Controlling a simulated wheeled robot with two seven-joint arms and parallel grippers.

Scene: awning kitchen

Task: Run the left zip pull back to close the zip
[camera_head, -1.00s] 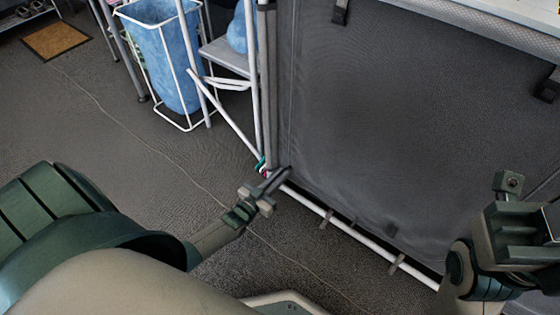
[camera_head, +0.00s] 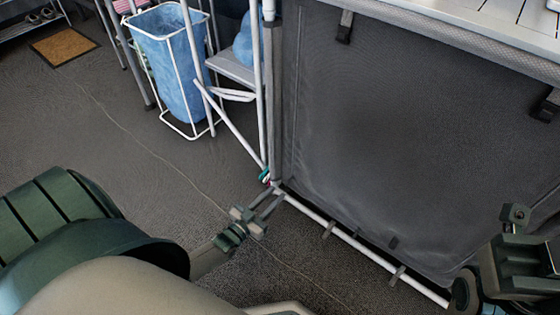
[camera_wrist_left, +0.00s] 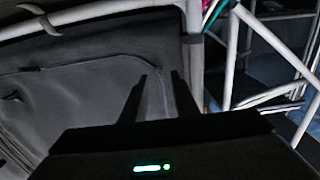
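A dark grey fabric panel (camera_head: 400,120) hangs below the counter, its lower left corner near a white frame tube. In the left wrist view, a thin curved zip line shows on the panel (camera_wrist_left: 80,85), bending down near the fingers. A small dark tab (camera_wrist_left: 14,96) sits at its left end; I cannot tell if it is a zip pull. My left gripper (camera_head: 278,200) is open and empty, low by the panel's lower left corner. Its two fingers (camera_wrist_left: 160,82) stand apart with nothing between them. My right gripper (camera_head: 514,214) is partly in view at the right; its fingers are unclear.
A white bottom rail (camera_head: 370,252) runs along the panel's foot. White frame poles (camera_head: 232,125) and a blue bin (camera_head: 172,60) stand at the left. Small teal and red items (camera_head: 265,177) hang by the corner. The carpet (camera_head: 130,140) at left is mostly clear.

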